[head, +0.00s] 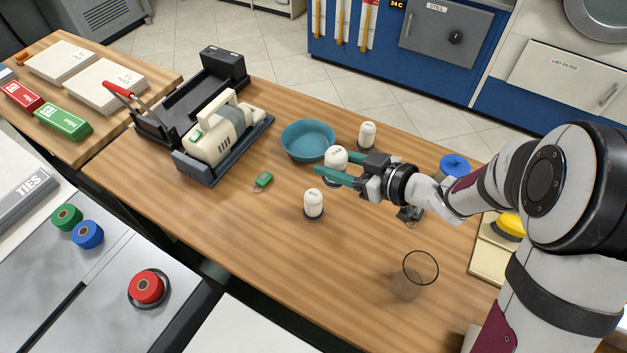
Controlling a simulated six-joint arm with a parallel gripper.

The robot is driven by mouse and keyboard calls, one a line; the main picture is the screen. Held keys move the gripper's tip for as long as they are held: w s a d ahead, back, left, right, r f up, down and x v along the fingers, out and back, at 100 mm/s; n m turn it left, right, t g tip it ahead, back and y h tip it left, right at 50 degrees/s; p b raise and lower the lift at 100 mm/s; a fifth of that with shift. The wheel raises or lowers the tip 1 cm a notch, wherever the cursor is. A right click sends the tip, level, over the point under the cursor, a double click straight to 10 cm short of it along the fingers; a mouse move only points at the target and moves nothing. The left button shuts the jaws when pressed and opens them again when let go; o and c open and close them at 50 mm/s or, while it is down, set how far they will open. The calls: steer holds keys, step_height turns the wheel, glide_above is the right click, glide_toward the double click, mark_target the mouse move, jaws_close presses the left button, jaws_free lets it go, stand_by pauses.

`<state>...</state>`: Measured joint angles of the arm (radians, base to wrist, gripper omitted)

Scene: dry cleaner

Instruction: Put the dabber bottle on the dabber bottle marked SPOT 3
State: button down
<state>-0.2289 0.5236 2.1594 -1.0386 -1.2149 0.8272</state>
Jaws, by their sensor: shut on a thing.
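Three small white dabber bottles show in the head view. My gripper (333,165) is shut on one white bottle (336,155), with its green fingers on either side of it. The held bottle looks upright; its lower part is hidden by the near finger, so I cannot tell how high it is above the table. A second bottle (313,204) stands upright on the table, nearer and slightly left of my gripper. A third bottle (367,134) stands upright farther back, to the right. The marks on the bottles are too small to read.
A teal bowl (308,141) sits just left of the held bottle. A green tag (263,182) lies on the wooden table (240,227). A clear glass (420,269) stands nearer right. A beige machine (217,132) is at left, a blue-topped container (454,166) at right. The table's near middle is clear.

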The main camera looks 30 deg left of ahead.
steer(key=a+f, duration=0.1)
steer(key=a, duration=0.1)
steer(key=s+a+f, duration=0.1)
steer(key=a+f, duration=0.1)
steer(key=shift+a+f, duration=0.2)
steer(key=shift+a, duration=0.05)
steer(key=shift+f, duration=1.7)
steer(key=shift+f, duration=0.1)
steer(key=shift+c, duration=1.5)
jaws_free()
